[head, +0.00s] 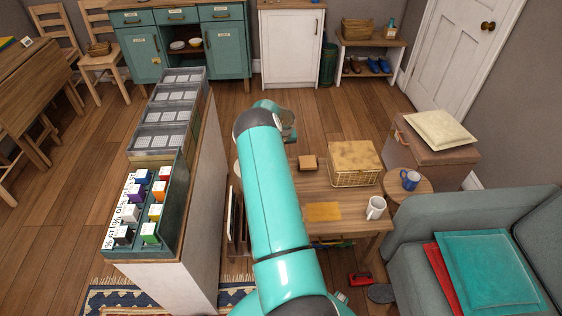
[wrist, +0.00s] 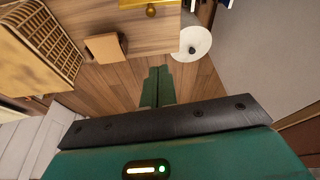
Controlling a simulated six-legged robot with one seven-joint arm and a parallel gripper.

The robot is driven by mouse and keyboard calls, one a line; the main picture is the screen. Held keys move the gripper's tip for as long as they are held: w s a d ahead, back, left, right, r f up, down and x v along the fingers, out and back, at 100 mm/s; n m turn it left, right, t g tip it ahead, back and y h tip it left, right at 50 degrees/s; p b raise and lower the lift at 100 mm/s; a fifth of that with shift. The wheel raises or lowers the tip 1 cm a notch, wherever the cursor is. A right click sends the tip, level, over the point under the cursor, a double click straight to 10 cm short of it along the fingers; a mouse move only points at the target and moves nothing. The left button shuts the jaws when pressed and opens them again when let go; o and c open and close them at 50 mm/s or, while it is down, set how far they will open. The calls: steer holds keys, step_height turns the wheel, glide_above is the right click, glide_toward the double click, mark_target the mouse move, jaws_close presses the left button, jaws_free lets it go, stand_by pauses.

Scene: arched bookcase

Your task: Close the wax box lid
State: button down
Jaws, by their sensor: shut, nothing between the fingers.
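A small brown box (head: 308,162), which may be the wax box, sits on the low wooden table (head: 290,185) near its far edge.
A wicker basket box (head: 355,170) stands right of the small box; it shows in the wrist view (wrist: 45,45). A yellow envelope (head: 323,211) and white mug (head: 376,207) lie nearer. A white round object (wrist: 191,42) is right of my fingers.

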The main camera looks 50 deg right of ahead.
step_height(320, 180, down, 9)
steer(key=shift+s+a+f, duration=0.2)
steer(key=shift+s+a, duration=0.15)
stand_by(1.0)
